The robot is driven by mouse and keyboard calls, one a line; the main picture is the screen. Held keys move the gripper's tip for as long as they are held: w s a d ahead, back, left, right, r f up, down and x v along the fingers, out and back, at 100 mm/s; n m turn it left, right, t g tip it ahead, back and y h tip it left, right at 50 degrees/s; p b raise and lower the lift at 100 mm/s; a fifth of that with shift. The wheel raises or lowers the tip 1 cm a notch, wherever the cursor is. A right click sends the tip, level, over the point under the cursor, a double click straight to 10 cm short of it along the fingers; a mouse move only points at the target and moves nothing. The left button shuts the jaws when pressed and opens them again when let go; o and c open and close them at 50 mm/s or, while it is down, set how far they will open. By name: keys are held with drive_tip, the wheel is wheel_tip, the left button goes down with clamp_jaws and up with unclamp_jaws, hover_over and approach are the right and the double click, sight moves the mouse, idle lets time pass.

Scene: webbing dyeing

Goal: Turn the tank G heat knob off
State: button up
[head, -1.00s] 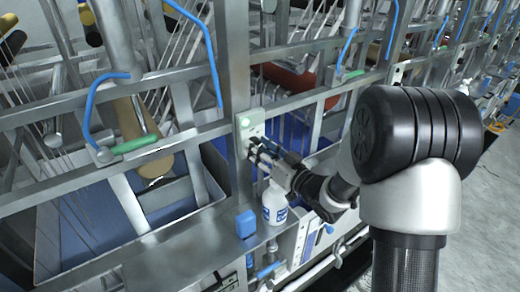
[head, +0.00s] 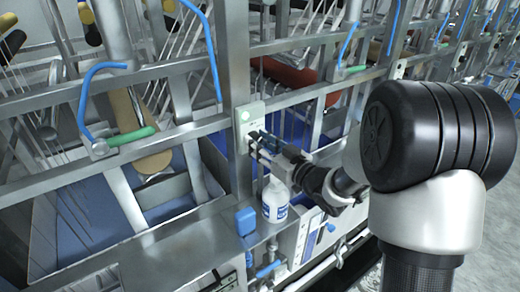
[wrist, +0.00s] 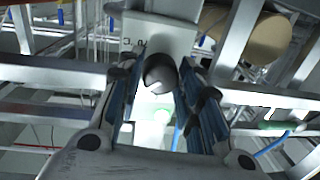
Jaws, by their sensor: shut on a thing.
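A small pale control plate (head: 249,114) with a light green patch is fixed to the steel post in the head view. My gripper (head: 256,143) is at the lower part of this plate. In the wrist view, a dark round knob (wrist: 160,73) with a light mark sits between the two fingers of my gripper (wrist: 160,85), which is shut on it. The pale plate (wrist: 158,32) shows behind the knob, with partly hidden lettering. In the head view the knob is hidden by the fingers. No tank letter can be read.
A white bottle (head: 275,203) and a blue block (head: 245,222) stand on the steel ledge just below my gripper. Steel rails and posts surround the plate. A blue pipe handle with a green grip (head: 130,137) is to the left.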

drive_tip(key=n+h+b, duration=0.1)
drive_tip(key=n+b, duration=0.7)
drive_tip(key=b, duration=0.1)
drive_tip(key=shift+n, duration=0.4)
drive_tip(key=shift+r, duration=0.15)
drive_tip(key=o, duration=1.1)
drive_tip(key=shift+c, duration=0.2)
drive_tip(key=v, duration=1.2)
drive_tip(key=shift+r, duration=0.1)
